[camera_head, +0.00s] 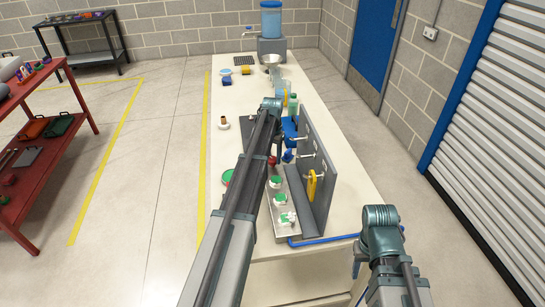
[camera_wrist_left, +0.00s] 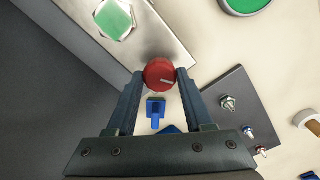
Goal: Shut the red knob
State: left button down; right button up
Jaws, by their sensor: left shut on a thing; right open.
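The red knob (camera_wrist_left: 159,74) is round with a white line that points to the right in the left wrist view. My left gripper (camera_wrist_left: 160,80) is shut on it, one dark finger at each side. In the head view the red knob (camera_head: 272,161) shows beside my left forearm, at the end of the grey panel with green gauges, and my left gripper (camera_head: 276,153) is mostly hidden by my arm. My right gripper (camera_head: 358,268) is at the lower right, off the table's edge, open and mostly hidden.
Green-faced gauges (camera_head: 280,199) line the panel in front of an upright grey plate (camera_head: 318,170) with a yellow handle (camera_head: 312,186). A blue lever (camera_wrist_left: 155,106) and a dark plate with bolts (camera_wrist_left: 235,115) lie close to my left fingers. A blue pipe (camera_head: 325,240) runs along the near edge.

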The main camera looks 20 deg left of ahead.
aim_at(272, 159)
pick_arm(q)
jog(key=m, duration=0.6)
dwell(0.6)
jog(key=shift+c, duration=1.4)
grip_release()
notch_tip(272, 159, up, 14)
jog(key=p, duration=1.4)
jog(key=shift+s+f, duration=0.1)
jog(key=shift+f, duration=0.05)
